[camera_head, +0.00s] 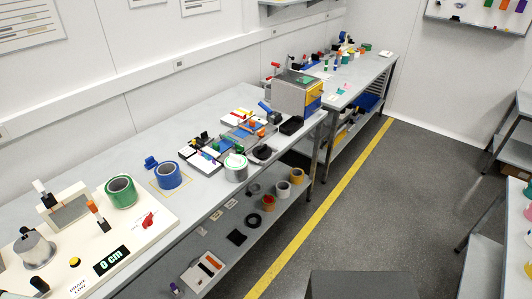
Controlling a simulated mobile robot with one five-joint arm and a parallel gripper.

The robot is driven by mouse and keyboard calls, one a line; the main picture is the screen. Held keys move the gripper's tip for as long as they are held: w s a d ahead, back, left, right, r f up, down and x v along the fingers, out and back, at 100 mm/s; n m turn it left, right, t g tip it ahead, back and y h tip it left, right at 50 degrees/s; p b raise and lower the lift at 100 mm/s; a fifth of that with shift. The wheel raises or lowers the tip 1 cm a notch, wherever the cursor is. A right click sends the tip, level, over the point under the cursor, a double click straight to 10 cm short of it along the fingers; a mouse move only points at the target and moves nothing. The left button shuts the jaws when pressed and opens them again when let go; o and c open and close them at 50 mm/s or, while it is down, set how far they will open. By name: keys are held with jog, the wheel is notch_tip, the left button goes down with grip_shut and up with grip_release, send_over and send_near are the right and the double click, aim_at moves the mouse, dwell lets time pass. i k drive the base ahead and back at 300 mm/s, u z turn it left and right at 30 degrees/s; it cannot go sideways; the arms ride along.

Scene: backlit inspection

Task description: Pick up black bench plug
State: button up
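I cannot tell for certain which thing is the black bench plug. One black block (291,125) sits at the front edge of the long bench (222,112), just in front of the grey box. A dark rounded thing (262,153) lies left of it near the same edge. A small black knob-like piece (39,285) is at the lower left on the cream panel. Several other small black pieces lie among the mid-bench clutter, too small to make out. My gripper is not in view.
The cream panel (130,236) carries a metal can and a display. A grey box (296,97) stands farther right. Rolls lie on the lower shelf.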

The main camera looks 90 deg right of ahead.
aim_at(262, 152)
jog(key=z, duration=3.8)
jog(key=k, duration=1.3)
jog(key=u, duration=0.6)
jog(key=i, duration=1)
jog(key=u, duration=0.05)
